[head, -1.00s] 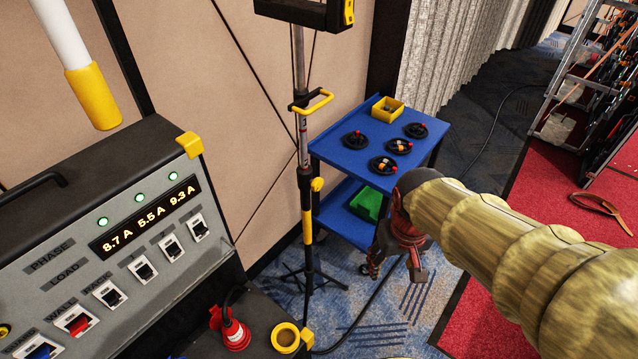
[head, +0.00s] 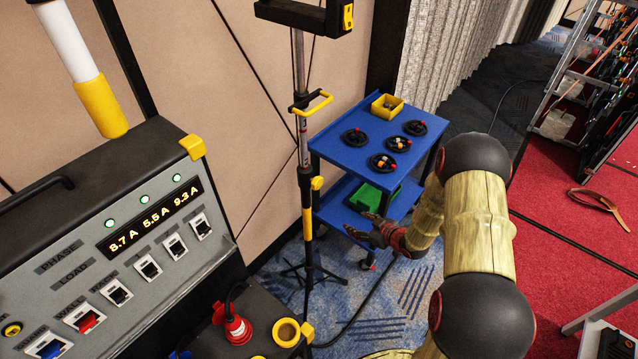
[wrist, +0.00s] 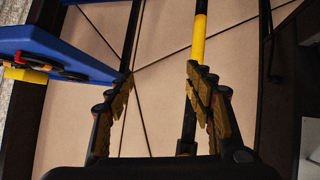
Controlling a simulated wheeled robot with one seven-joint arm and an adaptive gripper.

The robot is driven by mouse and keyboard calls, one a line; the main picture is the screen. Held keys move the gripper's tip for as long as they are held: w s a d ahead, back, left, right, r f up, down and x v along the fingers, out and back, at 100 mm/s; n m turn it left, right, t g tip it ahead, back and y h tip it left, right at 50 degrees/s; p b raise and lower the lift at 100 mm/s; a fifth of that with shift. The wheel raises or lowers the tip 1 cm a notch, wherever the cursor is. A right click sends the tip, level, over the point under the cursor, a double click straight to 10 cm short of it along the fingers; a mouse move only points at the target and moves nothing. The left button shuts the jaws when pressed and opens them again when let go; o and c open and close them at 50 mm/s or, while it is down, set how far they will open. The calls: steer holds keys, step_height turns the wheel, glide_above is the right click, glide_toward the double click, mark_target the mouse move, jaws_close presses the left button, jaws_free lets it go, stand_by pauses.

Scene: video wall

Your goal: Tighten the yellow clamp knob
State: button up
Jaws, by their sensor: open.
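My gripper (head: 368,226) is to the right of the pole and lower than the knob, in front of the cart's lower shelf, apart from both knob and pole. In the wrist view my gripper (wrist: 158,82) is open and empty. The pole's yellow section (wrist: 198,40) shows beyond the right finger there. I cannot make out the knob in the wrist view.
A blue cart (head: 330,150) behind my gripper carries coiled cables (head: 383,163) and a yellow bin (head: 387,106), with a green bin (head: 372,196) below. A grey power panel (head: 110,260) fills the left. A red plug (head: 236,328) stands at the bottom. A tan wall lies behind the pole.

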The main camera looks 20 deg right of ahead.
steer(key=w+a+r+n+t+y, duration=0.25)
steer(key=a+r+y, duration=0.2)
steer(key=r, duration=0.25)
steer(key=n+t+y, duration=0.1)
steer(key=t+y, duration=0.1)
glide_toward(319, 184)
steer(key=x, duration=1)
steer(key=c, duration=0.3)
steer(key=c, duration=0.8)
steer(key=shift+c, duration=0.3)
